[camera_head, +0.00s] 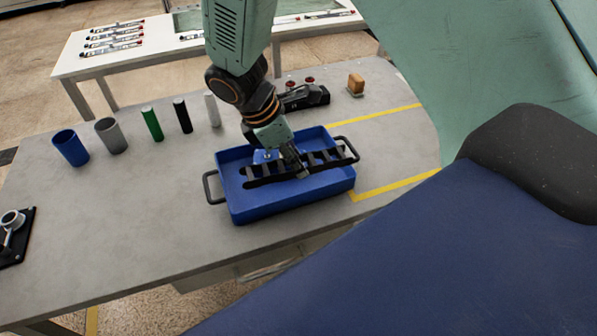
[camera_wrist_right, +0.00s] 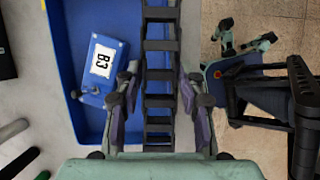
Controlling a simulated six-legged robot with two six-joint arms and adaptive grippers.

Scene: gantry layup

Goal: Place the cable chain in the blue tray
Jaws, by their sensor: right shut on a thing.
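The black cable chain (camera_head: 325,157) lies lengthwise over the blue tray (camera_head: 288,208), its right end near the tray's right rim and handle. I cannot tell whether it touches the tray floor or hangs just above. My right gripper (camera_head: 292,168) is shut on the chain near its middle. In the right wrist view, the fingers of my right gripper (camera_wrist_right: 161,103) stand either side of the chain (camera_wrist_right: 160,60), which hides part of the tray (camera_wrist_right: 65,60). My left gripper is not in view.
A blue box marked B3 (camera_wrist_right: 105,65) sits in the tray. Behind it stand a black device (camera_head: 305,97), a brown block (camera_head: 356,84), and upright cylinders and cups (camera_head: 152,123) to the left. A black fixture (camera_head: 14,235) is far left.

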